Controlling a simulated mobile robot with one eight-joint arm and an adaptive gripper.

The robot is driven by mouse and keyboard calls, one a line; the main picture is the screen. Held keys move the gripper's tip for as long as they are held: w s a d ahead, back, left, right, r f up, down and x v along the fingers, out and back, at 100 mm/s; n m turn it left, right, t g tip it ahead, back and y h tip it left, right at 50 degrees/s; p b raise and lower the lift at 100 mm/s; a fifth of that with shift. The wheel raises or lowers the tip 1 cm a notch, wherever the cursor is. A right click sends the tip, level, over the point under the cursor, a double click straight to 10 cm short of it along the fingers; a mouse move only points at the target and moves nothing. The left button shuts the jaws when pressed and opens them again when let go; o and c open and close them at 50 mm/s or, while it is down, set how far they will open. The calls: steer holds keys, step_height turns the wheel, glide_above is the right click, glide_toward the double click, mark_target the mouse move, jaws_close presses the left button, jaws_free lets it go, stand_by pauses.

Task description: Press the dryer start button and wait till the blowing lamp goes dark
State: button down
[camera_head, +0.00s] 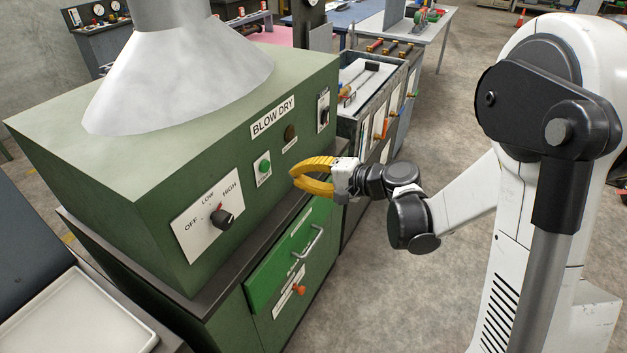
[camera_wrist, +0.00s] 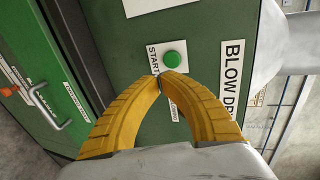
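The green dryer (camera_head: 310,92) has a round green start button (camera_head: 265,166) on its front panel. The button also shows in the wrist view (camera_wrist: 173,60), on a white plate marked START. The lamp (camera_head: 290,132), under the BLOW DRY sign, looks dark brown and unlit; in the wrist view my fingers hide it. My gripper (camera_head: 294,173) has its yellow fingers closed tip to tip with nothing between them. In the head view the tips are right of the button, seemingly short of the panel. In the wrist view the tips (camera_wrist: 160,76) appear just below the button.
A dial (camera_head: 222,218) marked OFF, LOW and HIGH is left of the button. A drawer handle (camera_head: 311,241) and an orange knob (camera_head: 299,289) stick out below. A metal hood (camera_head: 180,75) stands on top. Bare floor lies in front.

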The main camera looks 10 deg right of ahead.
mark_target(269, 169)
steer(key=shift+r+b+x, duration=0.2)
steer(key=shift+b+x, duration=0.05)
steer(key=shift+x, duration=0.8)
steer(key=shift+r+b+x, duration=0.15)
steer(key=shift+b+x, duration=0.15)
steer(key=shift+x, duration=0.75)
steer(key=shift+r+b+x, duration=0.2)
steer(key=shift+b+x, duration=0.05)
steer(key=shift+x, duration=0.8)
steer(key=shift+w+a, duration=0.15)
